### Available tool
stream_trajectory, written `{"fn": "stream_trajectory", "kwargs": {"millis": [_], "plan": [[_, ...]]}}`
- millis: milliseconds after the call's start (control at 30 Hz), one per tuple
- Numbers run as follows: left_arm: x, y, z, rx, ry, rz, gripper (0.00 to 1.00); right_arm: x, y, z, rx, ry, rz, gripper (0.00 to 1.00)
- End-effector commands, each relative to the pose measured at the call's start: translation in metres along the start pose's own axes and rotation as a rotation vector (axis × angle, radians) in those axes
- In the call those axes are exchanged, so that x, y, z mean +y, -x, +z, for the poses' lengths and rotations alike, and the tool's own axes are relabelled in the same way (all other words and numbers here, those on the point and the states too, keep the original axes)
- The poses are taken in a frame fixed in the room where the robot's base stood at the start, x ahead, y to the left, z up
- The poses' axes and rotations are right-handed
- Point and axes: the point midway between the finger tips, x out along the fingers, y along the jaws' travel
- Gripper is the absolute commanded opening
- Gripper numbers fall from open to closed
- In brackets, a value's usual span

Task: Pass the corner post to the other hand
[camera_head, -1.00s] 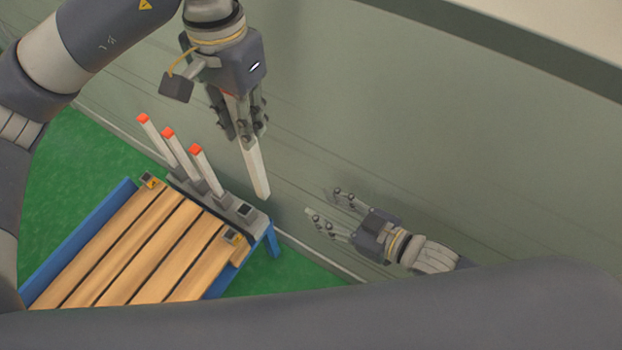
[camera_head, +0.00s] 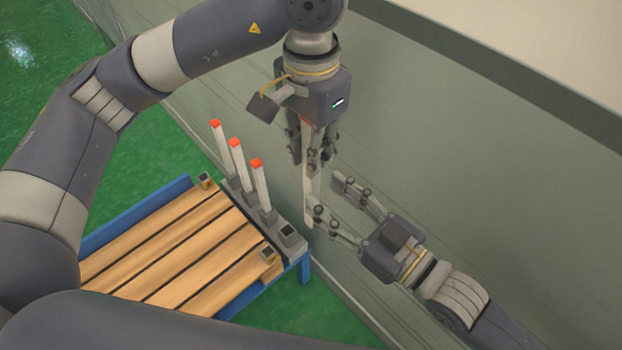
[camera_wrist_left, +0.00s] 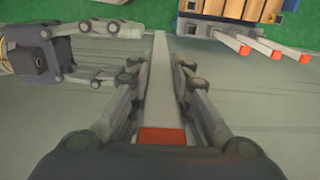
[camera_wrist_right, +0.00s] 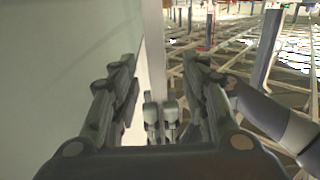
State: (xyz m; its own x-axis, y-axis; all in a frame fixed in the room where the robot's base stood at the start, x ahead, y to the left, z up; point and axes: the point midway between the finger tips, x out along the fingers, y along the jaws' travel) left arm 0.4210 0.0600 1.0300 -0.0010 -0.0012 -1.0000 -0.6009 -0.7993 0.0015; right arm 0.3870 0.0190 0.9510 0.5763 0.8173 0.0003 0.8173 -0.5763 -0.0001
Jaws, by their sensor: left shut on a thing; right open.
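My left gripper (camera_head: 314,160) is shut on a white corner post (camera_head: 310,205), which hangs roughly upright below its fingers. In the left wrist view the post (camera_wrist_left: 159,85) runs away between the fingers, its red end (camera_wrist_left: 162,137) close to the palm. My right gripper (camera_head: 326,197) is open, with its fingers at the post's lower part. In the left wrist view it reaches in from the left, close to the post. In the right wrist view a pale upright strip, seemingly the post (camera_wrist_right: 153,45), shows between the open fingers. Contact cannot be told.
A low blue-framed platform with wooden slats (camera_head: 190,260) stands at lower left. Three red-tipped white posts (camera_head: 238,160) stand along its far edge, near a dark square socket (camera_head: 289,233). A grey-green wall (camera_head: 470,170) rises behind the grippers. Green floor surrounds the platform.

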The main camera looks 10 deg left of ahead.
Motion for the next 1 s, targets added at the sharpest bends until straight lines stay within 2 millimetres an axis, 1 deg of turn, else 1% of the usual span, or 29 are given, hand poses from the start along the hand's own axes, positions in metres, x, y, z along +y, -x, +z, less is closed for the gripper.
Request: {"fn": "stream_trajectory", "kwargs": {"millis": [33,100,300,500,767,800,967,1000], "plan": [[0.000,0.000,0.000,0.001,0.000,0.000,0.00,0.000,-0.010,-0.002,0.004,0.000,0.000,0.42],[0.000,0.000,0.000,0.001,0.000,0.000,0.00,0.000,-0.021,-0.001,0.004,0.000,0.000,0.42],[0.000,0.000,0.000,0.001,0.000,0.000,0.00,0.000,-0.045,-0.001,0.002,-0.001,0.000,0.42],[0.000,0.000,0.000,0.001,0.000,0.000,0.00,0.000,-0.056,0.000,0.000,0.001,0.000,0.42],[0.000,0.000,0.000,0.001,0.000,0.000,0.00,0.000,-0.057,0.000,-0.001,0.001,0.000,0.42],[0.000,0.000,0.000,0.001,0.000,0.000,0.00,0.000,-0.057,0.000,-0.001,0.001,0.000,0.37],[0.000,0.000,0.000,0.001,0.000,0.000,0.00,0.000,-0.056,0.000,-0.001,0.000,0.000,0.01],[0.000,0.000,0.000,0.002,0.000,0.000,0.00,-0.001,-0.056,0.000,-0.001,0.000,-0.001,0.00]]}}
